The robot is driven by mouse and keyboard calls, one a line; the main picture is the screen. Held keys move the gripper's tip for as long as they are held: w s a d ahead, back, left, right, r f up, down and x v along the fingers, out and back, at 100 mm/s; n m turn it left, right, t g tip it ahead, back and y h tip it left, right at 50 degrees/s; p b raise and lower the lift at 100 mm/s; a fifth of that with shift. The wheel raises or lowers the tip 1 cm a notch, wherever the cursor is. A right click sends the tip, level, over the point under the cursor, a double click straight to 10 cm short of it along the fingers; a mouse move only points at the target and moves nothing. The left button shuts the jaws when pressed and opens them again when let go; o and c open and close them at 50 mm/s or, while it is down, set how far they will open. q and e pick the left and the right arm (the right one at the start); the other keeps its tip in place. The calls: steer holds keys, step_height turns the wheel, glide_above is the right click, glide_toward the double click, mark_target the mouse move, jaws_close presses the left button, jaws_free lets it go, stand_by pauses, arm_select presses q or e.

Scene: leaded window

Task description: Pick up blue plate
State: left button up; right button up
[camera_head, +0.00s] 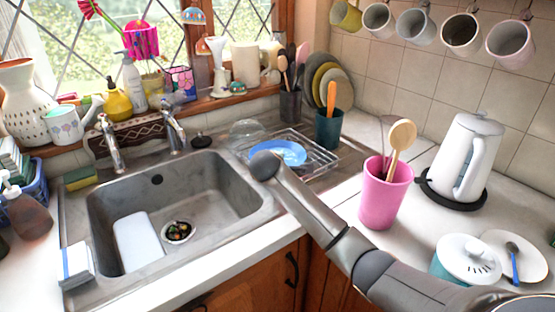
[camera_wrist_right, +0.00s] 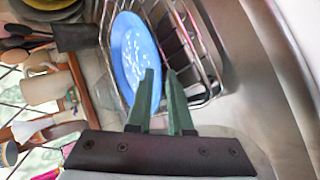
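The blue plate (camera_head: 280,152) lies in the wire dish rack (camera_head: 318,160) to the right of the sink. In the right wrist view the plate (camera_wrist_right: 132,52) shows large, with its lower right edge by the fingertips. My right gripper (camera_wrist_right: 160,72) has two green fingers standing a little apart. One finger overlaps the plate's edge in the picture; I cannot tell whether it touches. In the head view my right arm reaches in from the lower right to just in front of the plate, and its fingers are hidden there. My left gripper is not in view.
The steel sink (camera_head: 218,180) is left of the arm. A pink cup (camera_head: 384,195) with wooden utensils and a white kettle (camera_head: 466,160) stand to the right. A dark teal utensil holder (camera_head: 328,130) and upright plates (camera_head: 333,84) stand behind the rack. A clear bowl (camera_head: 246,129) is beside it.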

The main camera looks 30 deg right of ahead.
steer(key=shift+d+f, duration=0.1)
steer(key=shift+f, duration=0.2)
jaws_close()
